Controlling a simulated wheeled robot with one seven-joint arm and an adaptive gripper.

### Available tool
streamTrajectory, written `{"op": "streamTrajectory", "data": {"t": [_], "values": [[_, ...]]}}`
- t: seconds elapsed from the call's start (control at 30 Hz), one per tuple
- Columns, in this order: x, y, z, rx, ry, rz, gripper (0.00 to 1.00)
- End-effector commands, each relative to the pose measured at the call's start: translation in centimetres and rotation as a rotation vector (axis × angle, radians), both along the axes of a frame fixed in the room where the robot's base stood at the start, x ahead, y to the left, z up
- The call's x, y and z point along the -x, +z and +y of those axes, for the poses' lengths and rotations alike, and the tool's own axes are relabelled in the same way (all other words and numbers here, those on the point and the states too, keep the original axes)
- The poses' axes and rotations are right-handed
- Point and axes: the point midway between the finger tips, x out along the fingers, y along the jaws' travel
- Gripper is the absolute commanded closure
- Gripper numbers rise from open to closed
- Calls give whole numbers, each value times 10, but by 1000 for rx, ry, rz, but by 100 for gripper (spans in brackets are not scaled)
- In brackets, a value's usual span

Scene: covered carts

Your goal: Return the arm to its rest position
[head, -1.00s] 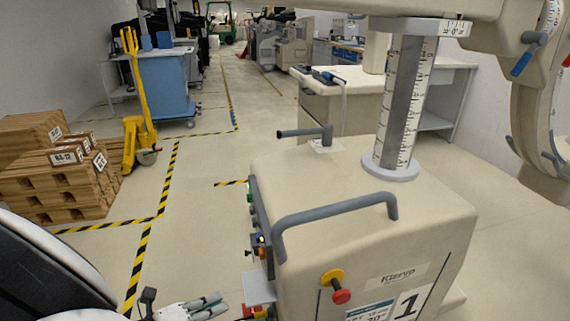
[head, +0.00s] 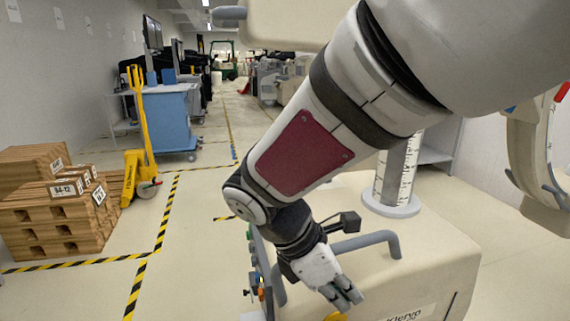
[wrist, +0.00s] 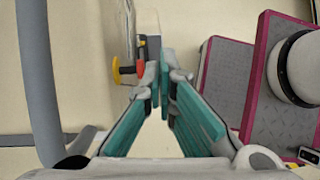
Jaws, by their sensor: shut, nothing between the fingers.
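My arm crosses the head view from the upper right down to the centre, bent at the elbow. My gripper (head: 345,296) hangs at its lower end, in front of the beige wheeled machine (head: 440,236), close to the machine's grey handle (head: 365,243). In the wrist view my gripper (wrist: 165,88) shows its teal-padded fingers drawn together at the tips, with nothing held between them. A grey bar (wrist: 38,85), seemingly the handle, runs down the left of the wrist view. My arm hides part of the machine's top and its column.
Stacked wooden pallets and boxes (head: 55,210) stand at the left beside a yellow pallet truck (head: 140,130). A blue cart (head: 165,120) stands behind them. The taped floor between the pallets and the machine is clear. A curved beige arm (head: 530,150) of equipment stands at the right.

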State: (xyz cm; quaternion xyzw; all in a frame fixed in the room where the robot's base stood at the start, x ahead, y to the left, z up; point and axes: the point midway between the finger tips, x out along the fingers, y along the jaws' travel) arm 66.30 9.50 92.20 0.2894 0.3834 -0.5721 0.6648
Motion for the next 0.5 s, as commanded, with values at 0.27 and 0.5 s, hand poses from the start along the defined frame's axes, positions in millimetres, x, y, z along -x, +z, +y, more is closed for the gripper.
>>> {"op": "streamTrajectory", "data": {"t": [0.27,0.5], "values": [[64,43,-70,-224,-607,-202,100],[127,59,-98,-379,-1109,-362,100]]}}
